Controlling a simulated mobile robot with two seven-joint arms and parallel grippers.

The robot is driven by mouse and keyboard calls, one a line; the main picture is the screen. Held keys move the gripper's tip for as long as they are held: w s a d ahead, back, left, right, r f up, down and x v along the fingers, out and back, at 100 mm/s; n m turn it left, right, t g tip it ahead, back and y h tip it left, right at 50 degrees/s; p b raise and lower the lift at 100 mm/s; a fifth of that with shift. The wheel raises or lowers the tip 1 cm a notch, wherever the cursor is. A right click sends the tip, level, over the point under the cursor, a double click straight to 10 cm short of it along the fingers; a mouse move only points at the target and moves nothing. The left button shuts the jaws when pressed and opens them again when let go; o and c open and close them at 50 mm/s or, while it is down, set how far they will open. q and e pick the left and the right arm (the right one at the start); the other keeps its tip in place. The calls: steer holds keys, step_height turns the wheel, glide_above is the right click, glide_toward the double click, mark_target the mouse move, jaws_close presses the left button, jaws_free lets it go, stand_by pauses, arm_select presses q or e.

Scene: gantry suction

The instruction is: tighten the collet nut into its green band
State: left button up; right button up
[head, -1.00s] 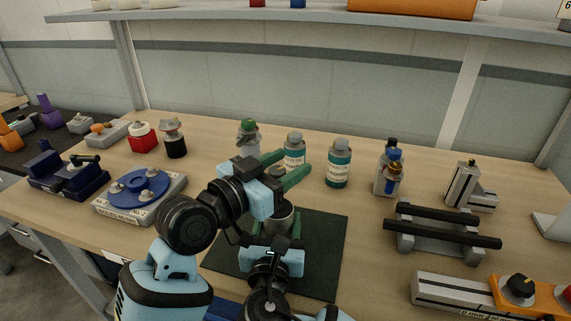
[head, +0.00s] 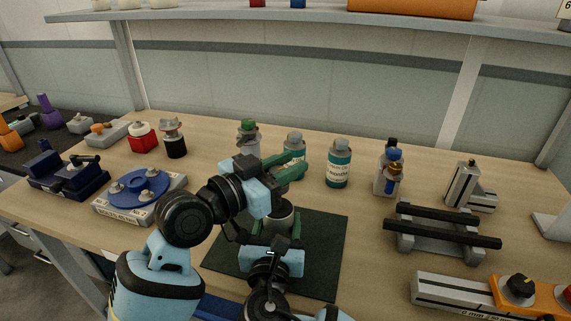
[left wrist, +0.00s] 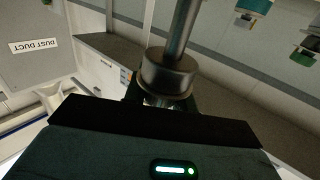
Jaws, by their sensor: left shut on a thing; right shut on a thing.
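My left gripper (head: 290,168) is the higher one, with green fingers close together above the dark mat (head: 325,260). In the left wrist view, a grey round metal collar with a shaft, which looks like the collet nut (left wrist: 168,75), sits at the fingers' end; my gripper appears shut on it. In the head view the nut is hidden behind the gripper. Below, a grey cylindrical body (head: 281,216) stands upright over the mat. My right gripper (head: 287,232) is lower and shut on this grey body from the near side. I cannot make out the green band.
Teal-labelled bottles (head: 338,165) stand behind the mat. A blue round fixture (head: 145,188) is at left. A black-railed stand (head: 440,235) and a grey rail with an orange block (head: 515,292) are at right. Bare table lies between the mat and the stand.

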arm_select(q)
steer(key=shift+s+d+m+g+h, duration=0.15)
steer(key=shift+m+g+h, duration=0.75)
steer(key=shift+g, duration=0.45)
steer(key=shift+s+d+m+g+h, duration=0.15)
steer(key=shift+m+g+h, duration=0.45)
steer(key=shift+m+g, duration=0.65)
steer(key=shift+a, duration=0.1)
steer(key=o, duration=1)
steer(key=v, duration=1.2)
steer(key=shift+r, duration=0.1)
